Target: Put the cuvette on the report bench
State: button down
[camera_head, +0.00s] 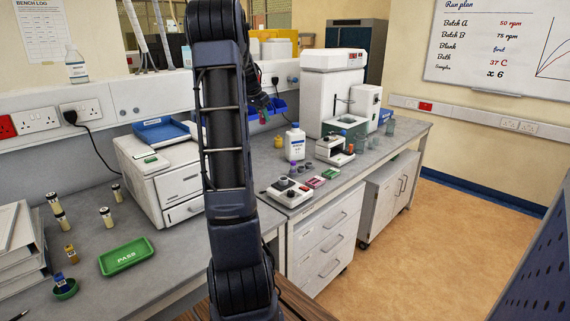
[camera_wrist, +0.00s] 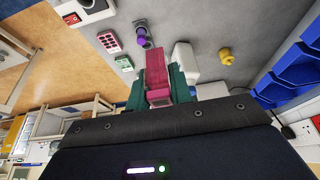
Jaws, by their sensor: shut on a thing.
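My gripper (camera_wrist: 157,84) has teal fingers, which are shut on a pinkish-red, block-like cuvette (camera_wrist: 156,64) in the wrist view. The cuvette is held lengthwise, pointing away from the wrist. In the head view my gripper (camera_head: 268,108) is small, partly behind my arm, above the back of the right-hand bench (camera_head: 385,154). The cuvette (camera_head: 263,117) shows there as a small reddish patch. The left-hand bench (camera_head: 165,245) carries a green tray (camera_head: 125,263) marked PASS. No label shows which bench is the report bench.
On the left-hand bench are a white printer-like machine (camera_head: 140,160), several small vials and a green bowl (camera_head: 65,290). Bare surface lies around the PASS tray.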

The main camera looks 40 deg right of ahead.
notch_tip(320, 180, down, 28)
jog(key=shift+f, duration=0.2)
dwell(0.6)
jog(key=shift+f, duration=0.1)
jog(key=c, duration=1.3)
grip_release()
jog(key=shift+o, duration=0.2)
jog(key=v, duration=0.7)
jog(key=shift+a+r, duration=0.2)
jog(key=shift+r, duration=0.15)
